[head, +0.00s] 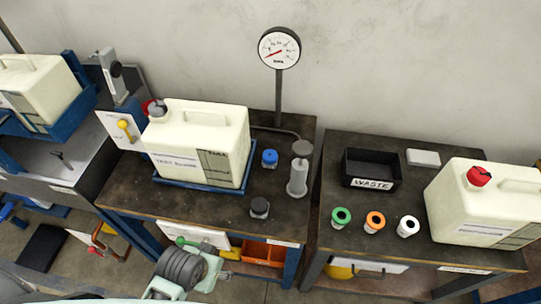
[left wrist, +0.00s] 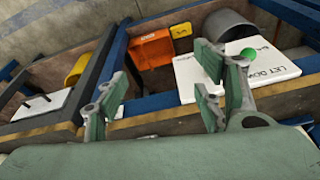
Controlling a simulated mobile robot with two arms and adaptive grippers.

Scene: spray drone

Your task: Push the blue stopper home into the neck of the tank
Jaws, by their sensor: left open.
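The blue stopper (head: 269,158) stands on the dark table, right of the tank and apart from it. The cream tank (head: 200,140) sits upright in a blue tray (head: 205,186). Its neck (head: 157,109) is at the top left corner and looks grey; I cannot tell whether it is open or capped. My left gripper is open and empty in the left wrist view (left wrist: 160,80), facing the shelf under the table. In the head view my left wrist shows at the bottom, in front of the table; its fingertips are unclear. My right gripper is in neither view.
A dark grey cap-like piece (head: 260,207) and a grey cylinder (head: 298,177) stand near the stopper. A gauge (head: 279,48) on a post rises behind. The right table holds a waste bin (head: 371,172), green, orange and white caps, and another tank (head: 485,205). An orange bin (left wrist: 155,47) is on the shelf.

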